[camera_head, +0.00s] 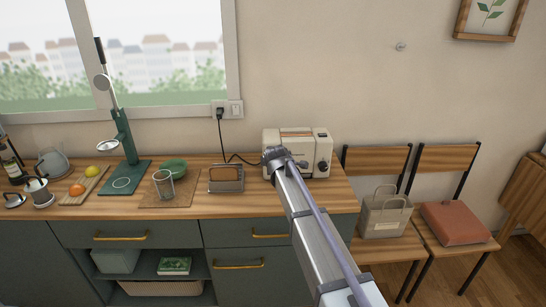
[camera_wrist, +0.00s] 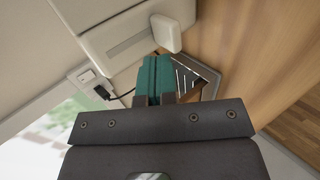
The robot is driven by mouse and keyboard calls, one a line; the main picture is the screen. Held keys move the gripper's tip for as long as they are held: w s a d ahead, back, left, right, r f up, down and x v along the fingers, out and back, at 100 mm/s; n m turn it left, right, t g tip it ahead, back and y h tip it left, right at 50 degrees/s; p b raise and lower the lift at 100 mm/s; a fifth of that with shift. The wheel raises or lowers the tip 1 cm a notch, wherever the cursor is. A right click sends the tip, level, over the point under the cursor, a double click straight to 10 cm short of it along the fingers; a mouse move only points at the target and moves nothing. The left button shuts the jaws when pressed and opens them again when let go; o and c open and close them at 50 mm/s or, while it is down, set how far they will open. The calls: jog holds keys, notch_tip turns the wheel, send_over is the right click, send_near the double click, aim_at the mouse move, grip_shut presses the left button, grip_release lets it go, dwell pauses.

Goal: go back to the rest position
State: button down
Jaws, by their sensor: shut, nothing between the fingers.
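My gripper (camera_wrist: 153,66) shows in the wrist view with its teal fingers shut together and nothing between them. In the head view my arm reaches up from the lower right, and its end (camera_head: 275,155) is in front of the left side of the cream toaster (camera_head: 322,150); the fingers are hidden there. In the wrist view the cream toaster (camera_wrist: 118,28) is just beyond the fingertips, with a pale lever or knob (camera_wrist: 166,34) close by. I cannot tell whether the fingers touch it.
A metal toast rack (camera_head: 226,180) stands left of the arm's end. A glass (camera_head: 164,186), a green bowl (camera_head: 173,168) and a green press (camera_head: 124,150) stand farther left. Two chairs, with a bag (camera_head: 385,215) and a red cushion (camera_head: 456,223), are right of the wooden counter (camera_head: 225,207).

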jog(key=s, duration=0.1)
jog(key=s+r+p, duration=0.1)
jog(key=s, duration=0.1)
jog(key=shift+s+d+r, duration=0.2)
jog(key=s+d+f+m+g+p, duration=0.1)
jog(key=s+d+m+g, duration=0.2)
jog(key=s, duration=0.9)
jog(key=s+d+f+m+g+p, duration=0.1)
jog(key=s+d+m+g, duration=0.3)
jog(key=s+d+m, duration=0.5)
jog(key=s+d+f+m+g+h+p, duration=0.1)
jog(key=s+d+m+g, duration=0.2)
jog(key=s+d+m, duration=0.4)
jog(key=s+d, duration=0.1)
jog(key=s, duration=0.8)
jog(key=shift+d, duration=0.4)
